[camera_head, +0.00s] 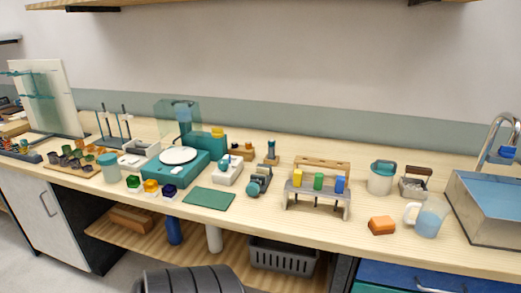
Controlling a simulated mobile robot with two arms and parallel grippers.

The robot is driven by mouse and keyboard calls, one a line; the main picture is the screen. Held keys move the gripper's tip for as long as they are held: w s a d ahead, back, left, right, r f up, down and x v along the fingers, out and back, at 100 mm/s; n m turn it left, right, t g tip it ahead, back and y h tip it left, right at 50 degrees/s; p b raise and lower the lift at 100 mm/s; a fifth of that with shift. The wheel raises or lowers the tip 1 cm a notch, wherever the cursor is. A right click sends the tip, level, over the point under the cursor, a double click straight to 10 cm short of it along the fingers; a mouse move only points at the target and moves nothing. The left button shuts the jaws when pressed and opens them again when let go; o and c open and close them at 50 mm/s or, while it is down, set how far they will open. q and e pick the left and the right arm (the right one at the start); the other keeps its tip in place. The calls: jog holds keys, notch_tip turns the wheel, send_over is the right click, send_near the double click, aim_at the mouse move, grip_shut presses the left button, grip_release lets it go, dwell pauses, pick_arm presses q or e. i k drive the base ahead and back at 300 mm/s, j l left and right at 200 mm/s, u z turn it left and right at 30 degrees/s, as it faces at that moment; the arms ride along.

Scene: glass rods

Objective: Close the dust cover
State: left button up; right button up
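A teal box-shaped device (168,172) with a round white platter (178,155) stands on the wooden bench, left of the middle. A see-through teal dust cover (185,108) stands raised at the back of the device, and the platter is uncovered. How the cover is hinged is too small to tell. Neither of my grippers is in view.
A green mat (208,198) lies in front of the device, with small coloured cubes (151,187) to its left. A white box with teal knobs (227,172) stands close on the right. A grey rack with coloured blocks (318,192) stands further right.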

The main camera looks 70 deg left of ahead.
aim_at(191, 103)
jog(key=u, duration=2.75)
